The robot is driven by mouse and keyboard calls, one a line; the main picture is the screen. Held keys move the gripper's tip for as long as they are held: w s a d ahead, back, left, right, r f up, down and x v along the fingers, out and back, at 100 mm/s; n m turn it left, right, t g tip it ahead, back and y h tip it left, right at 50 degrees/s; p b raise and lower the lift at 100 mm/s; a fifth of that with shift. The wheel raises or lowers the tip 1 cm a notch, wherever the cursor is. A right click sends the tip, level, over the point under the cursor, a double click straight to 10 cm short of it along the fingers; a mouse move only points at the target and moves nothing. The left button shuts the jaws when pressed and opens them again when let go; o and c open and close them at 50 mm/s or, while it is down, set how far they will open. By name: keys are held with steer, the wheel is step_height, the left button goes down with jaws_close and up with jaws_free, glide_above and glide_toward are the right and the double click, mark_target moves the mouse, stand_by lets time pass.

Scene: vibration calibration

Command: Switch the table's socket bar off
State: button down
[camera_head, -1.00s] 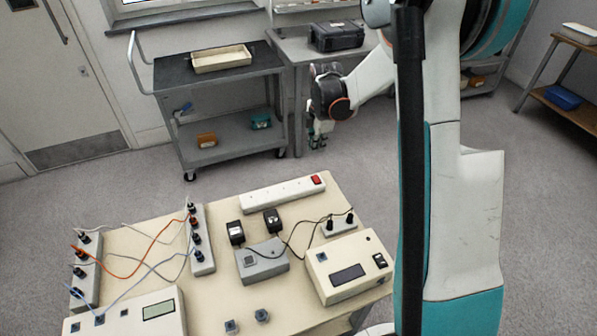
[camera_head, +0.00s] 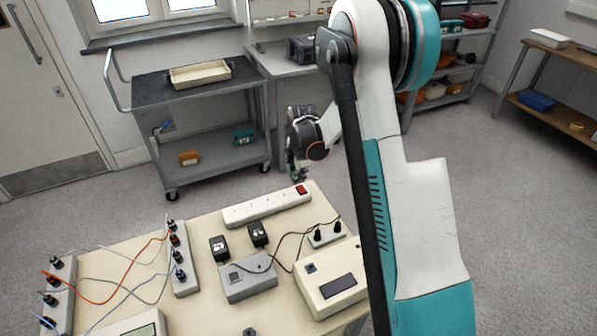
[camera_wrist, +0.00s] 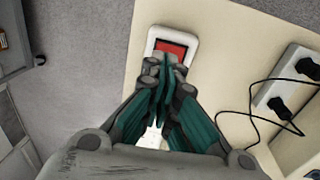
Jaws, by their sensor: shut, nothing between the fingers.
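The white socket bar (camera_head: 262,209) lies along the back edge of the cream table (camera_head: 205,240). Its red switch (camera_head: 302,190) is at the bar's right end, and it also shows in the wrist view (camera_wrist: 171,49). My gripper (camera_head: 299,174) is at that end of the bar, close to the switch in the head view. In the wrist view my gripper (camera_wrist: 166,62) is shut and empty, with its fingertips overlapping the lower edge of the red switch. I cannot tell whether they touch it. The fingers hide most of the bar there.
Two black adapters (camera_head: 238,241), a grey box (camera_head: 247,278), a cream instrument (camera_head: 331,282) and a small plug block (camera_head: 325,235) with a black cable stand on the table. Cabled terminal strips (camera_head: 180,258) are at left. A grey cart (camera_head: 205,120) stands behind.

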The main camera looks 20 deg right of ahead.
mark_target(297, 190)
steer(key=shift+w+f+b, duration=0.15)
steer(key=shift+f+b, duration=0.25)
steer(key=shift+f, duration=0.95)
steer(key=shift+w+f, duration=0.15)
steer(key=shift+f, duration=0.2)
